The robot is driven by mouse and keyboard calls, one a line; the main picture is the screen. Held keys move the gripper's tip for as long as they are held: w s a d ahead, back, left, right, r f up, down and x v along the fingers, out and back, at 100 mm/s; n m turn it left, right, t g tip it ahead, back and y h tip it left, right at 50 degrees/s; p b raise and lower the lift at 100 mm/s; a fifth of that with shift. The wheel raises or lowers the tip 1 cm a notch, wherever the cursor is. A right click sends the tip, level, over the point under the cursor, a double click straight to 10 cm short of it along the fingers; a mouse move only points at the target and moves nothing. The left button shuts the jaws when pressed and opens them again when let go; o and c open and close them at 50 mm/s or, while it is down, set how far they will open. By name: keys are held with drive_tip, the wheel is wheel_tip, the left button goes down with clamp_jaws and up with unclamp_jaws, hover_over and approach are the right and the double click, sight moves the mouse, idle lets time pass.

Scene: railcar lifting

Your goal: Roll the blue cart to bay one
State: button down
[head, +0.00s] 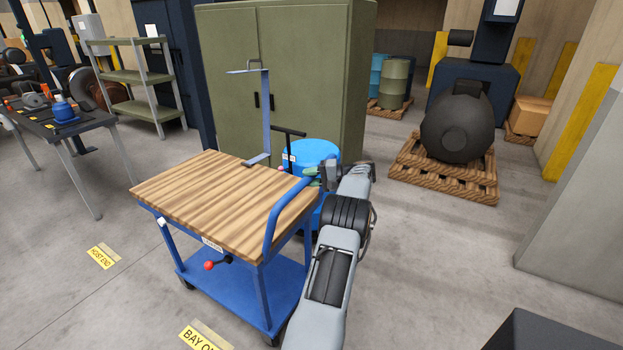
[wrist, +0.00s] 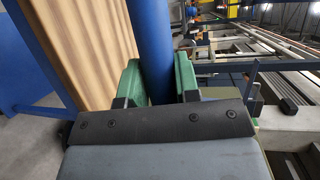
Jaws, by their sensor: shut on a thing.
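The blue cart (head: 228,210) has a wooden top, a blue lower shelf and a blue push handle (head: 275,212) at its right end. My gripper (head: 314,176) is at the upper part of that handle. In the wrist view the green fingers of my gripper (wrist: 158,80) are on both sides of the blue handle bar (wrist: 156,45), shut on it. A lever with a red knob (head: 209,265) sticks out below the cart's top. A yellow floor label (head: 197,340) reading "BAY ON", cut off by the picture edge, lies in front of the cart.
A "HOIST END" floor label (head: 103,257) lies left of the cart. A blue drum (head: 312,150) and a green cabinet (head: 290,80) stand close behind it. A workbench (head: 65,125) is at left. A pallet (head: 445,175) with a dark machine is at right.

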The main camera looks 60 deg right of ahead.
drive_tip(key=shift+s, duration=0.1)
drive_tip(key=c, duration=0.8)
unclamp_jaws()
drive_tip(key=shift+c, duration=0.2)
drive_tip(key=p+v, duration=0.7)
drive_tip(key=v, duration=0.6)
drive_tip(key=shift+s+d+r+p, duration=0.2)
drive_tip(key=shift+r+p, duration=0.05)
drive_tip(key=shift+p, duration=0.15)
drive_tip(key=shift+s+f, duration=0.1)
drive_tip(key=shift+f, duration=0.05)
